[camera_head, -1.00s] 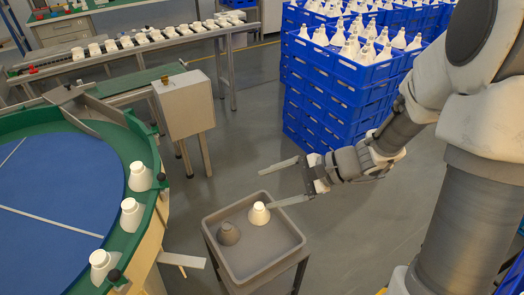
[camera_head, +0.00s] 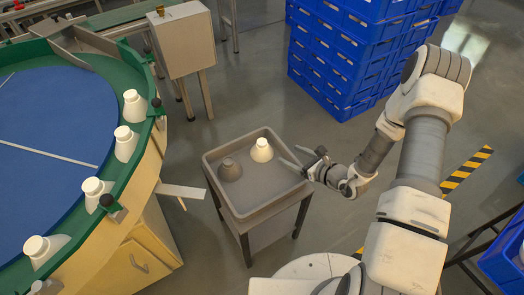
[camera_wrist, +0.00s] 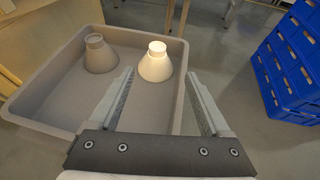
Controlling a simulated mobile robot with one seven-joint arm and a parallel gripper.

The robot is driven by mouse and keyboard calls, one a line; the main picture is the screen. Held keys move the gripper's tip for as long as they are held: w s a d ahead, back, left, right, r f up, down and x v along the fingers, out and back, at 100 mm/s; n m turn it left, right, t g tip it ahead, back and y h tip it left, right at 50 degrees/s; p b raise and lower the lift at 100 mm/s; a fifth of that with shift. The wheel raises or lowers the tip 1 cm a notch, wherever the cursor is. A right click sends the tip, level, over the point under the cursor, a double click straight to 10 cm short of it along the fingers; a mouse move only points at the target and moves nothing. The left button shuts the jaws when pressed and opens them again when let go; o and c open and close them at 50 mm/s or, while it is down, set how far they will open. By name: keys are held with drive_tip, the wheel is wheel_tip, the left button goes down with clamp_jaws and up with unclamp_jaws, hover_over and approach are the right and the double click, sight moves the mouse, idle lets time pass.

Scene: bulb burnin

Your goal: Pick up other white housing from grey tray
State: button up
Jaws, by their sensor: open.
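The white housing (camera_head: 261,150) stands upright in the back right part of the grey tray (camera_head: 243,212). It also shows in the wrist view (camera_wrist: 155,64), ahead of my fingers and roughly between their lines. A grey-brown housing (camera_head: 230,169) stands upright in the same tray to its left, and in the wrist view (camera_wrist: 99,55) it is left of my fingers. My gripper (camera_head: 292,157) is open and empty at the tray's right side, with its fingers pointing toward the white housing and apart from it.
A round blue table (camera_head: 50,130) with a green rim bears several white housings at left. A grey box on legs (camera_head: 182,40) stands behind the tray. Blue crates (camera_head: 345,55) are stacked at the back right. The floor between them is clear.

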drive_tip(key=b, duration=0.2)
approach(263, 142)
drive_tip(key=x, duration=0.5)
drive_tip(key=shift+w+d+f, duration=0.1)
drive_tip(key=shift+w+f, duration=0.05)
drive_tip(key=shift+b+x, duration=1.15)
drive_tip(key=shift+x, duration=1.55)
clamp_jaws()
